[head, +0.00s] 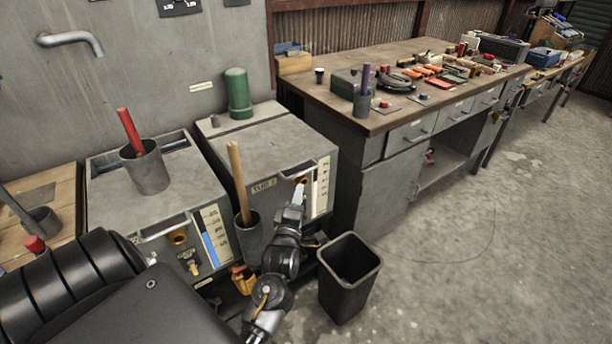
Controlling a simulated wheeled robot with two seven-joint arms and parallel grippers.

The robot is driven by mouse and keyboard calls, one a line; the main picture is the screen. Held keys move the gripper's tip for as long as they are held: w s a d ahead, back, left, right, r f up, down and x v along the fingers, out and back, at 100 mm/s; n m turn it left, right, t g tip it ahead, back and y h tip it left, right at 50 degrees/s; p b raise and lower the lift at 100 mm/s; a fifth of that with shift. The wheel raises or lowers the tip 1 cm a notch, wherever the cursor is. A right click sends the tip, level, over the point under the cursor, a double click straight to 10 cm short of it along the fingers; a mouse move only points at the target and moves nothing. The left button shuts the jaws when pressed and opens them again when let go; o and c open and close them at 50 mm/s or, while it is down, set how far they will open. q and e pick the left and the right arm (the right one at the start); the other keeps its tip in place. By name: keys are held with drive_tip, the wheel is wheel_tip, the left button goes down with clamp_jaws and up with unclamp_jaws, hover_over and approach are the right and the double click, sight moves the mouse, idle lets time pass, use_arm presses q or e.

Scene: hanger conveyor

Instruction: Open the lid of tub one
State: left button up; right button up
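Two grey metal tubs stand side by side against the wall. The right one carries a label that seems to read "TUB 2" (263,186). The left tub (120,209), presumably tub one, has no readable label; its grey top looks flat, with a dark recess along the back. A grey cup (147,174) with a red-handled tool stands on that top. My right gripper is not visible.
A cup (249,240) with a wooden handle is at the tubs' front, between them. A black bin (348,278) stands on the floor to the right. A cluttered workbench (396,121) is beyond; the right floor is clear.

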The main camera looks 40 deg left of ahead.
sight(306, 171)
use_arm(q)
drive_tip(key=p+x, duration=0.1)
drive_tip(key=x, duration=0.9)
drive_tip(key=shift+w+a+f, duration=0.1)
drive_tip(key=shift+w+a, duration=0.05)
drive_tip(key=shift+w, duration=0.25)
clamp_jaws()
